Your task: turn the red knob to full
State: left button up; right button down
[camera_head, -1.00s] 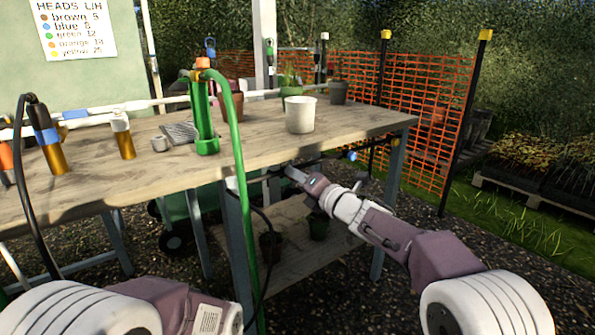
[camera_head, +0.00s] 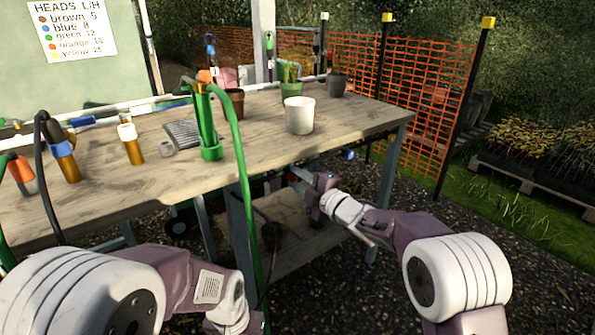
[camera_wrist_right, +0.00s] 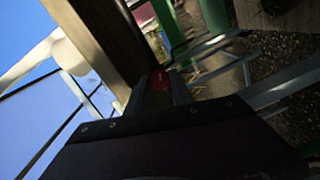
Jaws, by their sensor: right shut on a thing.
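The red knob (camera_wrist_right: 160,81) shows small in the right wrist view, between the finger tips of my right gripper (camera_wrist_right: 162,92), which is shut on it. How far the knob is turned cannot be read. In the head view my right gripper (camera_head: 299,181) reaches in below the front edge of the bench, and the knob cannot be made out there. My left arm comes in at the bottom left; its gripper is out of the picture.
The wooden bench (camera_head: 345,121) carries a white pot (camera_head: 299,116), a green tube stand (camera_head: 208,125) and several coloured hose ends. A green hose (camera_head: 243,170) hangs over the front edge. An orange mesh fence (camera_head: 430,95) stands behind.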

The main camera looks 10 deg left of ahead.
jog(key=m+p, duration=0.3)
jog(key=m, duration=0.1)
jog(key=shift+r+m+p, duration=0.1)
jog(key=shift+m+p, duration=0.2)
jog(key=shift+p, duration=0.1)
jog(key=m+p, duration=0.1)
jog(key=m, duration=0.1)
jog(key=shift+m+p, duration=0.3)
jog(key=shift+f+m+y, duration=0.25)
jog(key=shift+m+y, duration=0.05)
jog(key=shift+m, duration=0.9)
jog(key=shift+m+b, duration=0.4)
jog(key=shift+m, duration=1.4)
jog(key=c, duration=1.1)
grip_release()
